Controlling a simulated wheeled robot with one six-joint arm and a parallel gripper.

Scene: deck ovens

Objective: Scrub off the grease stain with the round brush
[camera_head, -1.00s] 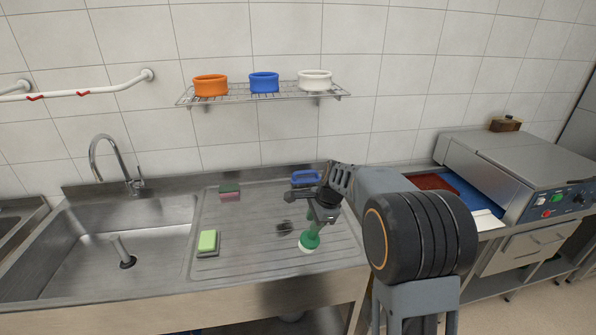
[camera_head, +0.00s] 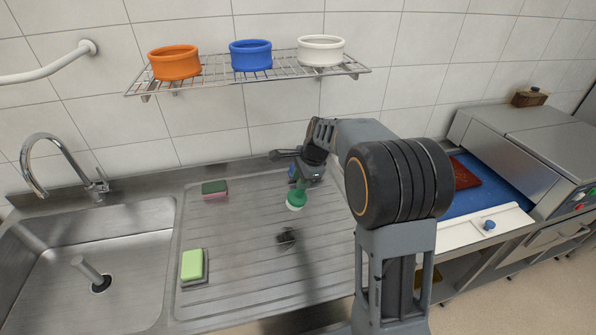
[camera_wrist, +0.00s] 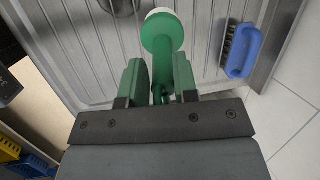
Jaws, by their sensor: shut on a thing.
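The green round brush (camera_head: 296,201) has a round head with a pale rim and points down over the ribbed steel drainboard. My gripper (camera_head: 300,180) is shut on its handle; the green brush also shows between the fingers (camera_wrist: 156,78) in the wrist view (camera_wrist: 163,37). The dark grease stain (camera_head: 286,237) lies on the drainboard, in front of and slightly left of the brush head, apart from it in the picture. I cannot tell whether the brush touches the board. Part of a dark patch, likely the stain, shows at the wrist view's top edge (camera_wrist: 118,6).
A green sponge (camera_head: 193,266) and a pink-and-green sponge (camera_head: 215,190) lie left on the drainboard (camera_head: 240,285). A blue-handled brush (camera_wrist: 242,50) lies near its edge. The sink basin (camera_head: 95,255) is left, the oven (camera_head: 530,150) right. Orange, blue and white bowls stand on a wire shelf (camera_head: 200,82).

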